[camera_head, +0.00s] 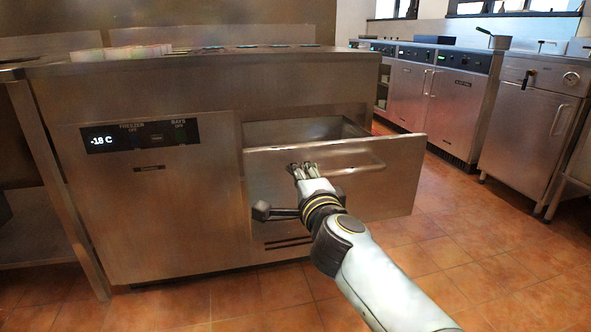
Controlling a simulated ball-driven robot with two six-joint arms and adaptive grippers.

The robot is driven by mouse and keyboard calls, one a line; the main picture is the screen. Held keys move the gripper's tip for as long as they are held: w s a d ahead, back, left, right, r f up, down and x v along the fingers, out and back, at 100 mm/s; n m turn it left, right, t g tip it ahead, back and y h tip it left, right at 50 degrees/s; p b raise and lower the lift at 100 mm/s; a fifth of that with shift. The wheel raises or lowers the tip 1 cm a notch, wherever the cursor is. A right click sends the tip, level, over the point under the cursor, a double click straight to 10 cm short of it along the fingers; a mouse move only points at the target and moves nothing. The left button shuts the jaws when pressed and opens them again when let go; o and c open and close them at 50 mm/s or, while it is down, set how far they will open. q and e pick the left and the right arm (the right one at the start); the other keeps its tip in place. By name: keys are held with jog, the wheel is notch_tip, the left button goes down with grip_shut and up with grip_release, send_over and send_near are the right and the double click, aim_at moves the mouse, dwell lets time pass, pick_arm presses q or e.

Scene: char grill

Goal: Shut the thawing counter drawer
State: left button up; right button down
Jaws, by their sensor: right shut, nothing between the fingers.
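The thawing counter (175,210) is a steel cabinet with a display reading -18 C on its left front. Its drawer (385,195) on the right is pulled partly out, and the open top shows the hollow inside. A long bar handle (352,171) runs across the upper drawer front. My right gripper (301,167) is shut and empty, with its fingertips at the left part of the drawer front near the handle's left end. I cannot tell if the fingertips touch it. My left gripper is not in view.
Several flat items (135,51) lie on the counter top. Steel fryer units (435,92) and a cabinet with a gauge (532,130) stand at the back right. The tiled floor (470,250) in front and to the right of the drawer is clear.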

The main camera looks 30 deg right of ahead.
aim_at(293, 162)
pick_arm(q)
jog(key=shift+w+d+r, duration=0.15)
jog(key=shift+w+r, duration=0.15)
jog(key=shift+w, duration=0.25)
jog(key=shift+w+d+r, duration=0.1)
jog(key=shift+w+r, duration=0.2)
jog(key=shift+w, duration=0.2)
pick_arm(e)
jog(key=x, duration=0.3)
jog(key=shift+w, duration=0.1)
jog(key=shift+w, duration=0.1)
